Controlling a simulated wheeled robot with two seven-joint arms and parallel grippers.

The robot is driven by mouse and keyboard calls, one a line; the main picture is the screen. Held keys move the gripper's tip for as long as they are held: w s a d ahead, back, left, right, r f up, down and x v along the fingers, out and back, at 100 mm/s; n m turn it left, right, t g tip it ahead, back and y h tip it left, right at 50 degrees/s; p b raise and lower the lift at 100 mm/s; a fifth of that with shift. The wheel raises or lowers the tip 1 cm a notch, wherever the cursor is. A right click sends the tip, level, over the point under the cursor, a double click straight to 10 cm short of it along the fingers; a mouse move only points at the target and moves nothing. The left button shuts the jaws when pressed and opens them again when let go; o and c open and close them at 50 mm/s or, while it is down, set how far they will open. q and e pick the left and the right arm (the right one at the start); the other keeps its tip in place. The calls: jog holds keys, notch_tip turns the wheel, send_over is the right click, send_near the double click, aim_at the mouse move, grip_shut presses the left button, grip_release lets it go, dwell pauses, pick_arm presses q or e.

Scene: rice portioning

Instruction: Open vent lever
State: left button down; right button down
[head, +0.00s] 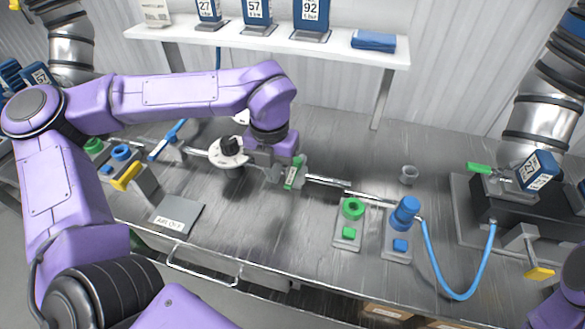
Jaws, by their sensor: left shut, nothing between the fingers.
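My left gripper (284,179) is shut above the middle of the dark work table (290,225), with nothing seen in it. It is beside a small green part (295,172) on the pipe line; I cannot tell whether they touch. No part is clearly marked as the vent lever. Lever-like parts include a blue bar (167,138) at the left, a yellow handle (126,177) at the left, a green bar (479,168) at the right and a yellow handle (540,273) at the lower right. My right gripper is out of view; only purple arm shows at the right edge.
A round white dial with a black knob (229,150) stands left of my gripper. Green (352,209) and blue (405,210) fittings stand right of it, with a blue hose (447,290). A shelf (350,52) holds numbered blue blocks. Table front centre is clear.

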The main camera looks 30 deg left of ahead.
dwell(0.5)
pick_arm(q)
jog(key=shift+w+d, duration=0.25)
jog(key=shift+d, duration=0.9)
jog(key=shift+w+d+b, duration=0.3)
jog(key=shift+d, duration=0.65)
jog(key=shift+w+d, duration=0.3)
jog(key=shift+d, duration=0.2)
jog(key=shift+w+d, duration=0.3)
jog(key=shift+d, duration=0.2)
